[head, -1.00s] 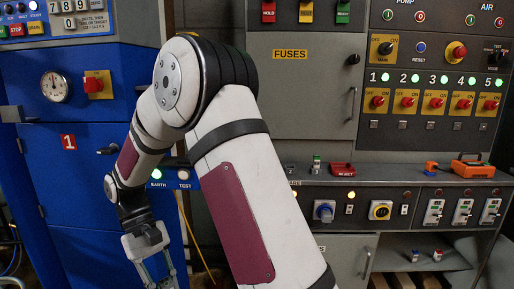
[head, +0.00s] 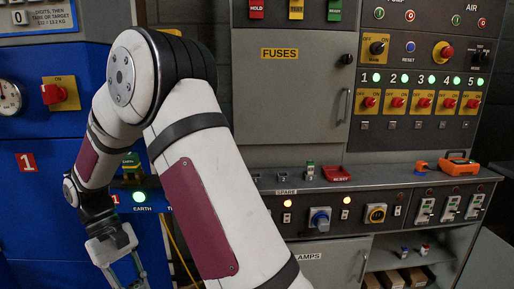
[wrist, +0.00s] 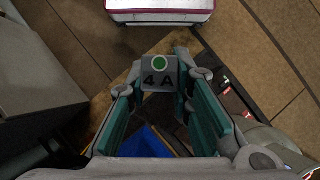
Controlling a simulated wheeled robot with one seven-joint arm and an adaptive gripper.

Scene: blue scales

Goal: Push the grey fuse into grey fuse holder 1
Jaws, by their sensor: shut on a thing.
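In the wrist view my gripper (wrist: 159,85) is shut on a small grey block (wrist: 160,76), which I take to be the grey fuse. It bears the mark "4A" and a green dot and sits between the fingertips. In the head view my gripper (head: 126,272) hangs low at the left, pointing down, in front of the blue cabinet; the fuse cannot be made out there. The grey cabinet marked FUSES (head: 290,105) has its door closed. I cannot make out grey fuse holder 1 in either view.
A blue cabinet (head: 40,215) marked 1 stands at left. A grey bench (head: 400,172) runs along the right, bearing a red tray (head: 336,174) and an orange case (head: 459,164). Switch panels (head: 425,90) rise behind. My arm hides part of the middle.

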